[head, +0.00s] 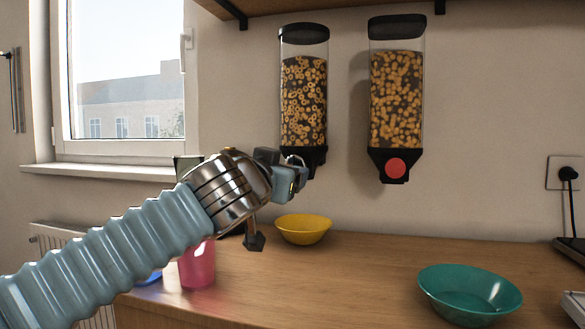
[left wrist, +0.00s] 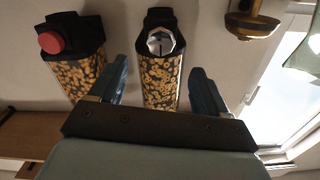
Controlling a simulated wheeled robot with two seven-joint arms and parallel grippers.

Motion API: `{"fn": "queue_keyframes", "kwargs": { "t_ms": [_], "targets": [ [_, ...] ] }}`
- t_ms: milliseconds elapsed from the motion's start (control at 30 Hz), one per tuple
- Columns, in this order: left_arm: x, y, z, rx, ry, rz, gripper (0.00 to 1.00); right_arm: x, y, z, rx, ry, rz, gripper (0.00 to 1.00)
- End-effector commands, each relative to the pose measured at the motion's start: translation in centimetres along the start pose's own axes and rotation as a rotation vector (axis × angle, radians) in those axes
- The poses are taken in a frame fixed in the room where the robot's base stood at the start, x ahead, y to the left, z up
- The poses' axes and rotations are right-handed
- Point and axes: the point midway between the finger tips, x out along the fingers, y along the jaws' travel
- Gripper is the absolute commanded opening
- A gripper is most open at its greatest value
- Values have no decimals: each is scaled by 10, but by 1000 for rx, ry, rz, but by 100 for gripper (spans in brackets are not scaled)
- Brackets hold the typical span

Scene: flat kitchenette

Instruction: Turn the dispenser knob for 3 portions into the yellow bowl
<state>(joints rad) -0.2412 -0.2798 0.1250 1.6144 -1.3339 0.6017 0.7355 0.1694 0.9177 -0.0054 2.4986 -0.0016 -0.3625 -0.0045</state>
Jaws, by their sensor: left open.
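Two clear cereal dispensers hang on the wall. The left dispenser (head: 304,100) holds ring cereal, and the right dispenser (head: 397,100) has a red knob (head: 395,168). The yellow bowl (head: 303,230) stands on the counter below the left dispenser; I see no cereal in its visible part. In the left wrist view, upside down, the silver knob (left wrist: 161,41) lies ahead between the open fingers (left wrist: 159,66), with no visible contact. My right gripper is not in view.
A teal bowl (head: 470,292) stands at the front right of the wooden counter (head: 365,260). A pink cup (head: 197,268) stands under my left arm, near a blue item partly hidden by it. A shelf (head: 340,5) is above the dispensers. The counter between the bowls is clear.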

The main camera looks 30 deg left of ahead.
Motion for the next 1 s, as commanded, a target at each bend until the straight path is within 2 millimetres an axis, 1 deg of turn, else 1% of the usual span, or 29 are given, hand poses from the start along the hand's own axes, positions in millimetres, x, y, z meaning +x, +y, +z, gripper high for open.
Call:
{"fn": "queue_keyframes", "kwargs": {
  "t_ms": [33,200,300,400,533,800,967,1000],
  "targets": [
    [13,0,-2,2,-3,0,77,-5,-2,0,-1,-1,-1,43],
    [51,0,-2,1,-2,1,77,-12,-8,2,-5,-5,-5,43],
    [68,0,-2,0,-2,1,77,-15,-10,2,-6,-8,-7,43],
    [79,0,-1,-1,-1,1,77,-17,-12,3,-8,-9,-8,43],
    [86,0,0,-1,-1,1,77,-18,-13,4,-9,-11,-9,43],
    [88,0,0,-1,-1,1,77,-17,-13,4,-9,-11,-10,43],
    [87,0,0,-2,-1,1,52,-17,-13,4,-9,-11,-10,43],
    [87,0,0,-1,-1,1,46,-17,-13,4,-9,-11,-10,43]
  ]
}}
